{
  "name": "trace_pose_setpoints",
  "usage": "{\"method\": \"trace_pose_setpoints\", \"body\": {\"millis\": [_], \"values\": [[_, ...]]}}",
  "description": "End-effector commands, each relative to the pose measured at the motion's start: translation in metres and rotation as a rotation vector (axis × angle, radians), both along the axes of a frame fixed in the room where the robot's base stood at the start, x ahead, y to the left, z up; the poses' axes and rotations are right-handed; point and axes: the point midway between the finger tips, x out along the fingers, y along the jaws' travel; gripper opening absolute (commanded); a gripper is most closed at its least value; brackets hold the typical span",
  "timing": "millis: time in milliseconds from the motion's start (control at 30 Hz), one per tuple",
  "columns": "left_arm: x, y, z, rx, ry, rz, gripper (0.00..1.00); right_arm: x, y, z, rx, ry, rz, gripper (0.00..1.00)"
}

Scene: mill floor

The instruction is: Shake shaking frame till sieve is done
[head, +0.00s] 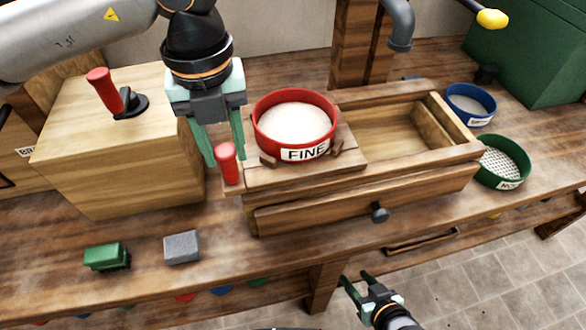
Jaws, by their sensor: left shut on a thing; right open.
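The red round sieve (298,107) labelled FINE sits on the sliding wooden board of the shaking frame (350,160). Pale, flour-like material fills the sieve. The board is at the left end of the frame, and an open wooden trough (400,133) shows to its right. A red upright handle (228,165) stands at the board's left end. My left gripper (222,146) points down at this handle and is shut on it, with its fingers partly covering the top. My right gripper (358,284) is open and empty, low in front of the bench over the tiled floor.
A wooden box with a red-handled crank (105,92) stands at left. A green block (106,257) and grey block (182,247) lie in front. Blue (471,104) and green (500,163) sieves are at right, with a grey pipe (399,25) above. A green bin (530,50) stands behind.

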Motion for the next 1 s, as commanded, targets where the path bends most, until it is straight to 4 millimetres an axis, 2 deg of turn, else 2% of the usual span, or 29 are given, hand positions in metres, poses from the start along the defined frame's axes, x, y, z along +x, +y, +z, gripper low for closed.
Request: {"method": "trace_pose_setpoints", "body": {"millis": [33, 267, 367, 467, 1000], "values": [[0.0, 0.0, 0.0, 0.0, 0.0, 0.0, 0.25, -0.001, 0.0, -0.001, -0.001, 0.002, 0.0, 0.5], [0.0, 0.0, 0.0, 0.0, 0.0, 0.0, 0.0, -0.002, -0.001, -0.002, -0.001, 0.005, -0.001, 0.5], [0.001, -0.002, 0.0, 0.0, 0.0, -0.001, 0.0, -0.002, -0.001, -0.002, -0.001, 0.005, -0.001, 0.5], [0.004, -0.013, 0.0, -0.001, 0.0, -0.003, 0.0, -0.002, -0.001, -0.002, -0.002, 0.006, -0.001, 0.5], [0.027, -0.095, 0.001, -0.002, -0.001, -0.001, 0.0, -0.003, -0.001, 0.004, -0.003, 0.006, -0.001, 0.5]]}}
